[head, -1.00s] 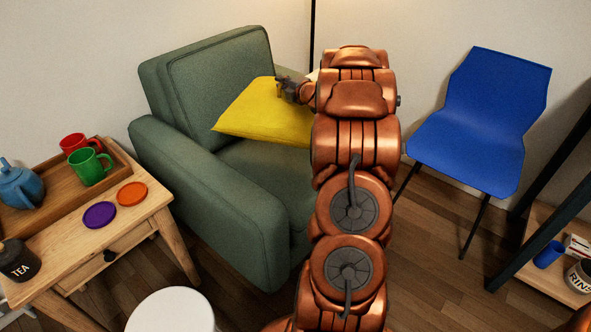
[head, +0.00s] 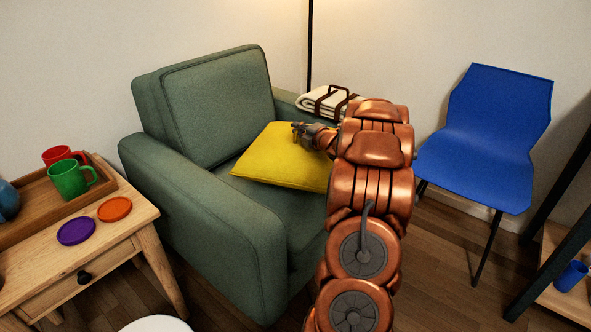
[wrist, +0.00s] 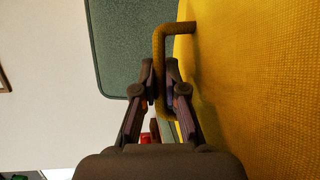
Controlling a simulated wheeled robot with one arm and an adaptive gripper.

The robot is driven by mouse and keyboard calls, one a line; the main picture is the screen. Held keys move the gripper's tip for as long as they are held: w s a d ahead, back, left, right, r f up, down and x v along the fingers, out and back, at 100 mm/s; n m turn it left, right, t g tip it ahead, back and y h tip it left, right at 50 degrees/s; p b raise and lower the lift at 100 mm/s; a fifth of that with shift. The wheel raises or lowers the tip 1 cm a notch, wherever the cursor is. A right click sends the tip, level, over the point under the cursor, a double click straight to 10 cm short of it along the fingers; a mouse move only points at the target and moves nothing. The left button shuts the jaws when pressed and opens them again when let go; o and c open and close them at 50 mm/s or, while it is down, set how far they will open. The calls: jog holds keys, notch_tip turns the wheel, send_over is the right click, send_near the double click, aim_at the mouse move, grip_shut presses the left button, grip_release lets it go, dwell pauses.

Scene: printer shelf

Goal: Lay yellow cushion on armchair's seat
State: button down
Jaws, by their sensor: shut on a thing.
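The yellow cushion (head: 280,160) is over the seat of the green armchair (head: 185,175), lying nearly flat. I cannot tell whether it touches the seat or hangs just above it. My gripper (head: 300,130) is at the cushion's far edge. In the wrist view my gripper (wrist: 160,66) is shut on the yellow loop handle (wrist: 186,27) at the edge of the cushion (wrist: 255,90). My arm hides the cushion's right end and part of the armchair's right side. The armchair's backrest (wrist: 130,45) shows behind the fingers.
A folded cream blanket with brown straps (head: 318,103) lies on the armchair's right armrest. A blue chair (head: 485,140) stands to the right. A wooden side table (head: 110,245) with mugs and coasters stands at the left, close to the armchair. A lamp pole (head: 310,45) rises behind.

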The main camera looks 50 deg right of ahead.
aim_at(321, 162)
jog(key=shift+f+b, duration=1.1)
jog(key=shift+f, duration=3)
jog(key=shift+f+b, duration=0.35)
jog(key=c, duration=1.2)
grip_release()
jog(key=shift+r, duration=0.1)
jog(key=shift+r+p, duration=0.2)
jog(key=shift+p, duration=0.15)
jog(key=shift+s+r, duration=0.15)
jog(key=shift+s, duration=0.15)
jog(key=p+v, duration=0.2)
jog(key=v, duration=0.9)
jog(key=shift+s+a, duration=0.15)
jog(key=shift+s, duration=0.05)
